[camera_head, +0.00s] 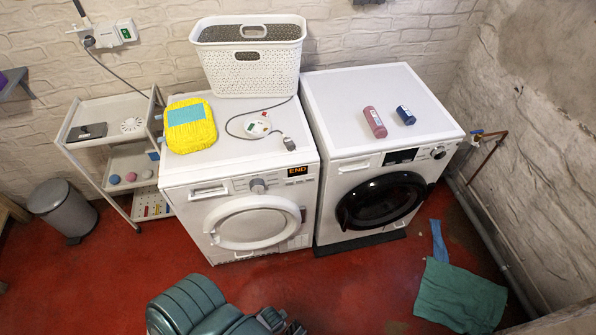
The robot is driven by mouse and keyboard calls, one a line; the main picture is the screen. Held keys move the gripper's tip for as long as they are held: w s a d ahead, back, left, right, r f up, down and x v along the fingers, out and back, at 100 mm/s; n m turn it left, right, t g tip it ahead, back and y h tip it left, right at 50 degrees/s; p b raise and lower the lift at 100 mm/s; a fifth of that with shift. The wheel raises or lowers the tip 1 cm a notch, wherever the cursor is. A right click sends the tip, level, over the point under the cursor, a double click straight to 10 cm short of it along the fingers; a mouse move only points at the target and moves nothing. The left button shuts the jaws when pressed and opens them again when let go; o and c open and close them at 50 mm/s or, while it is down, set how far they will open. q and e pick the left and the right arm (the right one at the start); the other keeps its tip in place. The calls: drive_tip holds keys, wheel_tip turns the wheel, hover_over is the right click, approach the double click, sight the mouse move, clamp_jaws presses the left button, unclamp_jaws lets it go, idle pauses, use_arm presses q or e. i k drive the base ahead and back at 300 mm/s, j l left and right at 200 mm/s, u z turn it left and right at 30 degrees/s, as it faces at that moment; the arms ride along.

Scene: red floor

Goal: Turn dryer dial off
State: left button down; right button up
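Two white front-loading machines stand side by side. The left machine (180,205) has a white round door, a grey dial (258,186) on its front panel and a lit orange display (297,171) reading END. The right machine (335,190) has a black round door, a dark display and a dial (438,152) at its right. No readable label tells which is the dryer. My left gripper (283,322) shows in part at the bottom edge, dark and well below the left machine's dial, touching nothing visible. Its fingers are too unclear to read. My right gripper is out of view.
A white basket (247,70), a yellow pack (189,126) and a cable lie on the left machine. Two bottles (374,122) lie on the right one. A trolley (135,222) and bin (58,205) stand left; a green cloth (460,295) lies right.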

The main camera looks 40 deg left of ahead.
sight(256, 185)
drive_tip(key=u, duration=1.65)
